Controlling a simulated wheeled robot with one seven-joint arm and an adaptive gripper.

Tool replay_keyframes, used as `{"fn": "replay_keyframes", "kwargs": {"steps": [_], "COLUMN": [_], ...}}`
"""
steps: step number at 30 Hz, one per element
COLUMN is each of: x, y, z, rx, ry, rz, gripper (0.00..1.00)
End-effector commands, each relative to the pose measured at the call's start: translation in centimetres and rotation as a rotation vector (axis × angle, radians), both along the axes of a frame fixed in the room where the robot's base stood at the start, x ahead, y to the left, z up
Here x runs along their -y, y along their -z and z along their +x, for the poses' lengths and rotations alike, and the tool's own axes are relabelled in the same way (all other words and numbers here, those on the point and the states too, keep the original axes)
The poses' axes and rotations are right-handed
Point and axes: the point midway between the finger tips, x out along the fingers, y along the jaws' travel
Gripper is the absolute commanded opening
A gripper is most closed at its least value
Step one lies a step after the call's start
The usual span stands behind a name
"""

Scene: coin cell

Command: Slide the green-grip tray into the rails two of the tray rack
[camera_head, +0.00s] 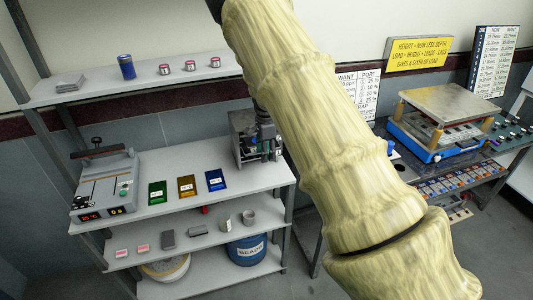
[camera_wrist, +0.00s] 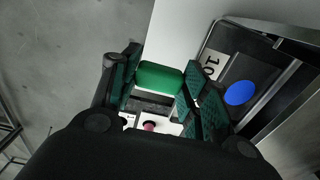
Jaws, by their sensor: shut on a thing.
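In the wrist view my gripper (camera_wrist: 163,82) is shut on the green grip (camera_wrist: 160,76), with a finger on each side of it. Part of the tray, pale with a small pink round piece (camera_wrist: 150,126), shows below the grip; my gripper's body hides the rest. In the head view my gripper (camera_head: 266,138) is at the right end of the upper worktop, against a grey metal boxlike fixture (camera_head: 244,138) that looks like the tray rack. My arm covers much of this area. The rails cannot be told apart, nor whether the tray touches them.
Green (camera_head: 158,192), amber (camera_head: 187,186) and blue (camera_head: 216,180) plates lie on the worktop (camera_head: 190,212). A device with a red display (camera_head: 104,190) stands left. In the wrist view, a dark panel marked 10 with a blue disc (camera_wrist: 240,93) is close to the right finger.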

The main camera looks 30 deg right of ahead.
Motion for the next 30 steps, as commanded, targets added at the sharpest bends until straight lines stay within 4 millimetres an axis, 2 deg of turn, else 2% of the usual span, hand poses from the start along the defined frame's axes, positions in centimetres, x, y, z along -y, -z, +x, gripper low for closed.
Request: {"fn": "replay_keyframes", "kwargs": {"steps": [30], "x": [1.0], "y": [0.0], "z": [4.0], "rx": [0.000], "ry": [0.001], "rz": [0.000], "gripper": [0.17]}}
